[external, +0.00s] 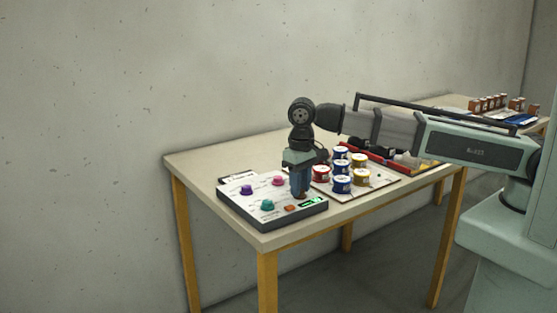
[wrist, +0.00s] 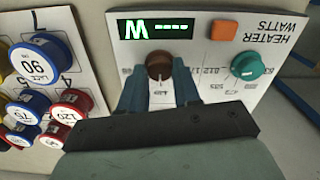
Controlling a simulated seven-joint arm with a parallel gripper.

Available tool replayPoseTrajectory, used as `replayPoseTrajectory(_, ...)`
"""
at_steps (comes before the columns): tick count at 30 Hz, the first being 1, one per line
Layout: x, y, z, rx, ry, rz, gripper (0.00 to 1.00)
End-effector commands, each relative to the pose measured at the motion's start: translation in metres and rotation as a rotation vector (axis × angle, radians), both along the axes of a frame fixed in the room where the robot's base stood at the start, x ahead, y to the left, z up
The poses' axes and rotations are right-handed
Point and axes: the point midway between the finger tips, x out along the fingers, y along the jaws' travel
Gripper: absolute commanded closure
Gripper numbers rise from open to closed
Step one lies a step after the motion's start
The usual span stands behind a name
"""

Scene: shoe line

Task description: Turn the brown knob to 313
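The brown knob (wrist: 159,65) sits on the white face of a control panel (external: 228,192), below a green-lit display (wrist: 155,29) that shows "W" and dashes. My gripper (wrist: 160,75) points down over the panel, with one finger on each side of the brown knob. The fingertips are very close to the knob's sides; I cannot tell whether they touch it. In the external view my gripper (external: 299,192) stands over the panel's right part and largely hides the knob. Printed scale marks around the knob are partly covered by the fingers.
A teal knob (wrist: 248,67) and an orange button (wrist: 224,30) are near the brown knob. Purple (external: 246,189) and pink (external: 278,181) knobs are on the same panel. Several labelled cans (external: 342,184) stand on a board close to my gripper's right.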

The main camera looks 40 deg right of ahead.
Motion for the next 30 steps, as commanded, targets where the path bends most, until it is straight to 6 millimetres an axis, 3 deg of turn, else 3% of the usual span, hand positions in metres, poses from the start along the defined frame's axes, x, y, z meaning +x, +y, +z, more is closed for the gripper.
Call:
replayPoseTrajectory(10,0.0000,0.0000,0.0001,0.000,0.000,0.000,1.00)
replayPoseTrajectory(20,0.0000,0.0000,0.0002,0.000,0.000,0.063,1.00)
replayPoseTrajectory(30,0.0001,0.0000,0.0001,0.000,0.000,0.308,1.00)
